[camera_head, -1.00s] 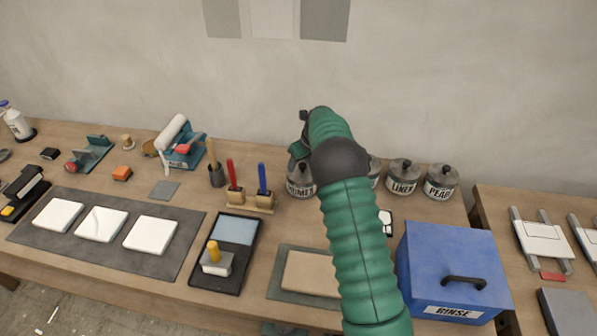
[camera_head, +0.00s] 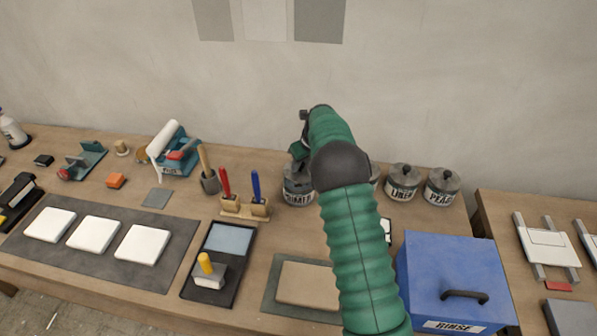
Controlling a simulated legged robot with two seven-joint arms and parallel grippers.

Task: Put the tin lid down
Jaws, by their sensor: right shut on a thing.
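My green right arm reaches up from the bottom right, and my right gripper (camera_head: 301,147) is over the leftmost grey tin (camera_head: 298,192). It is shut on the tin lid, which is mostly hidden by the gripper and arm, so I cannot tell whether it touches the tin's rim. The tin stands upright near the wall, its label partly covered. Another tin (camera_head: 375,174) shows only at its edge behind my arm. The LINEN tin (camera_head: 402,183) and PEARL tin (camera_head: 441,187) have knobbed lids on. My left gripper is not in view.
A blue RINSE box (camera_head: 455,262) stands at the right front. A wooden holder (camera_head: 243,208) with red and blue tools is left of the tin. A black tray (camera_head: 219,266), tan board (camera_head: 307,284) and mat with white tiles (camera_head: 98,240) lie in front.

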